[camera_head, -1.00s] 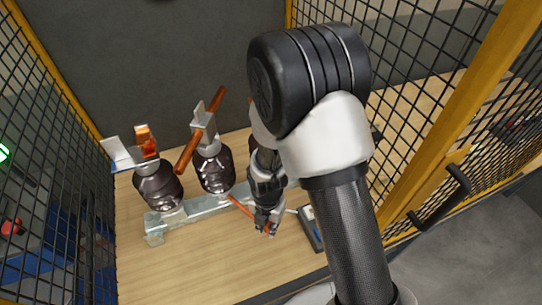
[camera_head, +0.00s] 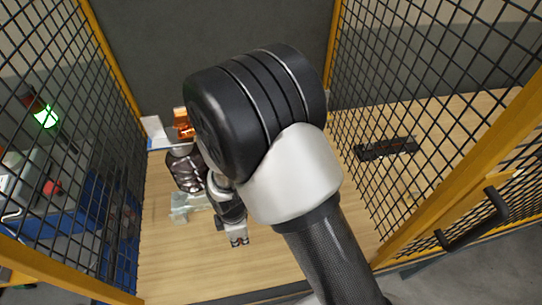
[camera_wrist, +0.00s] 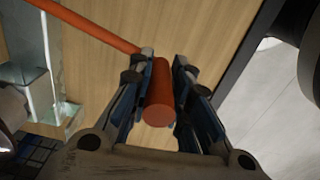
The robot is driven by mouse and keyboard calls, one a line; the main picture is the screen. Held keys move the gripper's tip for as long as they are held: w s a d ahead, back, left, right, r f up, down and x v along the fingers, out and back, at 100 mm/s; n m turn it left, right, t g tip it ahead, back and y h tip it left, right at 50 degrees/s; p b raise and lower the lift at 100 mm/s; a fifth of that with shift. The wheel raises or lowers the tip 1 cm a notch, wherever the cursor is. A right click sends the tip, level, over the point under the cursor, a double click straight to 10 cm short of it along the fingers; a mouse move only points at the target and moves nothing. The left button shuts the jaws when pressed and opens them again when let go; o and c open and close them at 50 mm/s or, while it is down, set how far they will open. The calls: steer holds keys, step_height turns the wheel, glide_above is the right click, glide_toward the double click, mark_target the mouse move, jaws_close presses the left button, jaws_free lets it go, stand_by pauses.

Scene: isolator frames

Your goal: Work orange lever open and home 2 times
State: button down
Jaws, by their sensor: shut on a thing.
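The orange lever (camera_wrist: 95,25) runs in from the upper left of the wrist view, and its thick round end lies between my fingers. My gripper (camera_wrist: 163,75) is shut on this end, with one blue-edged finger on each side. In the head view my gripper (camera_head: 238,241) hangs low over the wooden floor, just below my large black joint. A dark ribbed isolator post (camera_head: 186,170) with an orange piece (camera_head: 183,124) on top stands to the left of my arm. My arm hides the rest of the isolator frame and most of the lever.
A pale metal base rail (camera_head: 182,209) shows left of my gripper and also in the wrist view (camera_wrist: 38,60). Mesh fences (camera_head: 85,150) with yellow posts close both sides. The wooden floor (camera_head: 185,265) in front is clear.

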steer(key=shift+m, duration=0.7)
steer(key=shift+w+a, duration=0.15)
steer(key=shift+a, duration=1.25)
steer(key=shift+w+a, duration=0.1)
steer(key=shift+a, duration=1.3)
steer(key=shift+r, duration=0.1)
steer(key=c, duration=1.4)
jaws_free()
steer(key=shift+a, duration=0.1)
steer(key=shift+c, duration=0.2)
step_height(320, 180, up, 12)
steer(key=shift+s+d+r, duration=0.15)
steer(key=shift+s+d, duration=0.1)
steer(key=shift+d, duration=0.1)
